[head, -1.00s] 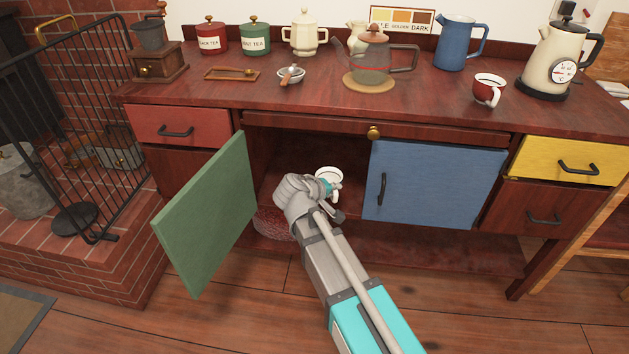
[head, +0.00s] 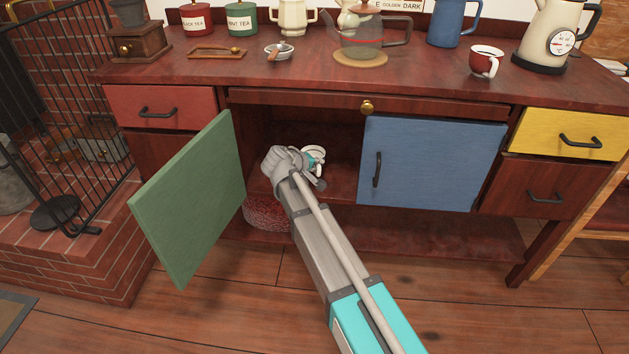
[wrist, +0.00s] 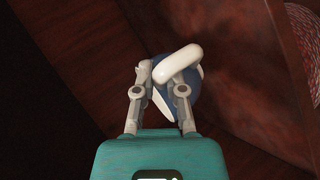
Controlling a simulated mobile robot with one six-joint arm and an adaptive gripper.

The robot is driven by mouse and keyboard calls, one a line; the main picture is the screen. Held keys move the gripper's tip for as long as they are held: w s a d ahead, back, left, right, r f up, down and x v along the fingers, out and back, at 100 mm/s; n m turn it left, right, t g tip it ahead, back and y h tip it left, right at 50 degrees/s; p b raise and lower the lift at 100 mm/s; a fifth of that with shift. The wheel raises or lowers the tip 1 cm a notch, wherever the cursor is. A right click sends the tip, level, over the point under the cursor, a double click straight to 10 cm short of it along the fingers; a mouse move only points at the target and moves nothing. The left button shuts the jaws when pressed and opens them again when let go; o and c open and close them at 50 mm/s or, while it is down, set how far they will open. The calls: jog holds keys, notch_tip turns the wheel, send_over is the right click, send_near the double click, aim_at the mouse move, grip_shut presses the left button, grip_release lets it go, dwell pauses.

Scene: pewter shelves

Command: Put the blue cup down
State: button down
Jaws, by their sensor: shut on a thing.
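The blue cup (wrist: 193,95) shows in the wrist view as a bit of blue body with a pale rim and a white handle (wrist: 178,62). My gripper (wrist: 163,78) is shut on the cup, with its fingers at the handle. In the head view my gripper (head: 312,165) is inside the open cupboard, and only a small white part of the cup (head: 318,150) shows past it. Dark red wood lies behind the cup in the wrist view; I cannot tell whether the cup touches it.
The green door (head: 195,200) stands open left of my arm. The blue door (head: 432,165) is to the right. Cupboard floor (head: 342,188) shows bare right of the gripper.

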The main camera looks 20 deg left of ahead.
jog(key=shift+w+a+f+b, duration=0.2)
jog(key=shift+w+f+b, duration=0.15)
jog(key=shift+f, duration=0.15)
jog(key=shift+w+a+f+b, duration=0.2)
jog(key=shift+w+f+b, duration=0.1)
jog(key=shift+f, duration=0.15)
jog(key=shift+w+a+f+b, duration=0.25)
jog(key=shift+w+f+b, duration=0.15)
jog(key=shift+f+b, duration=0.2)
jog(key=shift+s+f+b, duration=0.1)
jog(key=shift+f+b, duration=1.3)
jog(key=shift+f, duration=0.15)
jog(key=c, duration=0.7)
grip_release()
jog(key=shift+r, duration=0.2)
